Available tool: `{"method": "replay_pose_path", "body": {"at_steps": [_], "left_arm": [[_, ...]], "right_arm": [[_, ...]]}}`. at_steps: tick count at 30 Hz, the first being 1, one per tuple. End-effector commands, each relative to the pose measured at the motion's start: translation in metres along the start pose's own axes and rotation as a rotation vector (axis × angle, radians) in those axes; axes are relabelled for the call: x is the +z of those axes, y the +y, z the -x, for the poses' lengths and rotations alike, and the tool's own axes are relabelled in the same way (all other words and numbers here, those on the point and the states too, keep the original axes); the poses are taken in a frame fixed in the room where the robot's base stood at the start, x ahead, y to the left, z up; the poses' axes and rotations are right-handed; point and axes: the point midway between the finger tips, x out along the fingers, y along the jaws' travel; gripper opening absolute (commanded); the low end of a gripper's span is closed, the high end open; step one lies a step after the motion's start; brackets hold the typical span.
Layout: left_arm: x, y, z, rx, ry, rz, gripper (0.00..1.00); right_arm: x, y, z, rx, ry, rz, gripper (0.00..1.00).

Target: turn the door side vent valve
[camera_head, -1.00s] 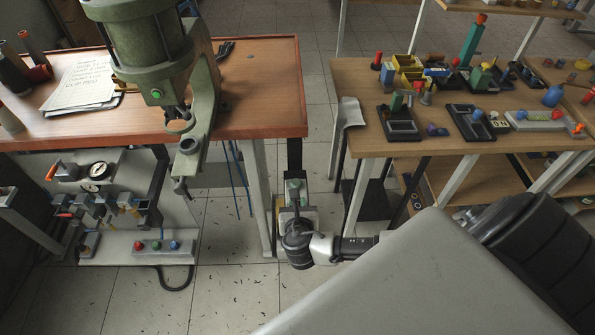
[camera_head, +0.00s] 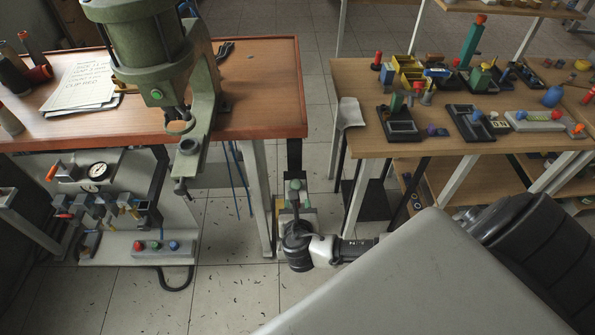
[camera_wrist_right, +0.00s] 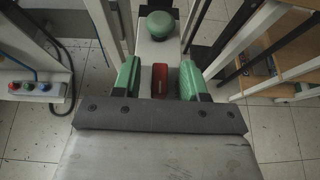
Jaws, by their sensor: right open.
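My right gripper (camera_wrist_right: 159,76) is open in the right wrist view, with its two green fingers apart. A small dark red part (camera_wrist_right: 160,81) shows between them on a pale narrow unit (camera_wrist_right: 158,54); I cannot tell whether it is the door side vent valve or whether the fingers touch it. A green round knob (camera_wrist_right: 160,24) stands on the unit beyond the fingers. My left gripper is not in view.
A panel at lower left carries a gauge (camera_head: 93,187), levers with an orange handle (camera_head: 53,170), and red, green and blue buttons (camera_head: 155,246). A green press (camera_head: 160,60) stands above. Table legs flank the gripper closely on both sides.

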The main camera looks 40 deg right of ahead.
Motion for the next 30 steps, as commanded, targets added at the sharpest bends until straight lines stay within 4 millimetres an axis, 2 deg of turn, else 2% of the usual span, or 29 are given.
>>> {"method": "replay_pose_path", "body": {"at_steps": [9,15,21,30], "left_arm": [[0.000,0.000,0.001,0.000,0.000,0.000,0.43],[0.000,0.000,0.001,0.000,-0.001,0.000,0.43],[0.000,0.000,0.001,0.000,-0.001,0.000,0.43],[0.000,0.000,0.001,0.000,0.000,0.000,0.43]], "right_arm": [[-0.002,0.000,0.060,0.003,0.005,-0.001,0.43],[-0.002,0.000,0.091,0.001,0.004,0.000,0.43],[-0.001,0.000,0.102,0.000,0.002,0.000,0.43],[-0.001,0.000,0.102,0.000,0.002,0.000,0.43]]}}
